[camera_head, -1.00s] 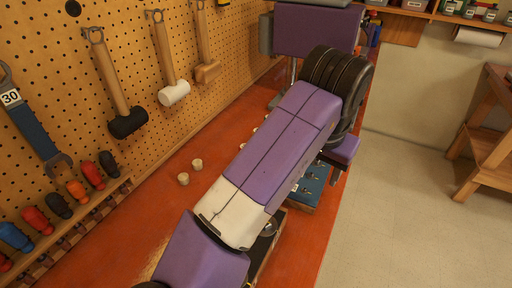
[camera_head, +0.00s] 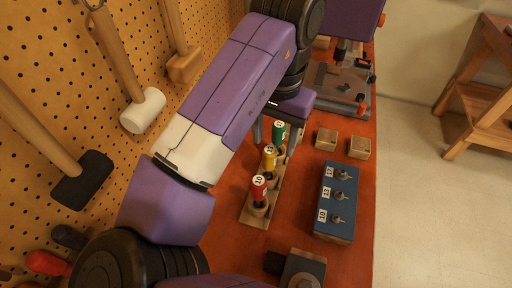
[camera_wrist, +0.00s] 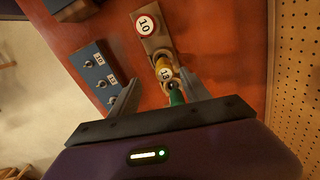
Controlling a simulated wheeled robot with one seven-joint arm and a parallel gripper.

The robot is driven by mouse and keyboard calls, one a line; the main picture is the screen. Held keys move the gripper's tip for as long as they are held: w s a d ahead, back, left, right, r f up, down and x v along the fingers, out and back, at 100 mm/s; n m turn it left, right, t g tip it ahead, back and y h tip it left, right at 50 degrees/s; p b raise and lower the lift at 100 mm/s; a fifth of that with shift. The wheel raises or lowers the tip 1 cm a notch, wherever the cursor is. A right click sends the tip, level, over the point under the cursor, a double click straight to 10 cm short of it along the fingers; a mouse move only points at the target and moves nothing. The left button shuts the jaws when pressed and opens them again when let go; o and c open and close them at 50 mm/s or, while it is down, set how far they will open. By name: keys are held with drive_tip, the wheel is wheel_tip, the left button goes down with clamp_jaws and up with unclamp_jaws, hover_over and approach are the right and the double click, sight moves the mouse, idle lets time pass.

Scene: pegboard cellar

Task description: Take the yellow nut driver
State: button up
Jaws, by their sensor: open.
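The yellow nut driver (camera_head: 269,160) stands upright in a wooden rack (camera_head: 250,215), between a red driver labelled 10 (camera_head: 259,190) and a green driver (camera_head: 279,131). My gripper (camera_head: 277,132) is open over the green end of the rack. In the wrist view, the yellow driver (camera_wrist: 161,64) shows its label just beyond my open fingertips (camera_wrist: 160,90), roughly between them. The green driver (camera_wrist: 176,97) lies closer, between the fingers and partly cut off by the gripper body. The fingers hold nothing.
A blue block with labelled pieces (camera_head: 335,225) stands right of the rack. Two small wooden blocks (camera_head: 326,139) sit behind it. A dark device (camera_head: 302,270) is at the front. Hammers hang on the pegboard (camera_head: 50,55) at left.

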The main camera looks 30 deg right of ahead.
sight(270, 158)
drive_tip(key=shift+w+f, duration=0.15)
drive_tip(key=shift+w, duration=0.15)
drive_tip(key=shift+f, duration=0.3)
drive_tip(key=shift+w+a+f+p, duration=0.1)
drive_tip(key=shift+f+p, duration=0.2)
drive_tip(key=shift+f, duration=1.45)
drive_tip(key=shift+w+a+f+p, duration=0.1)
drive_tip(key=shift+f+p, duration=0.15)
drive_tip(key=shift+f, duration=1.45)
drive_tip(key=shift+d, duration=0.1)
clamp_jaws()
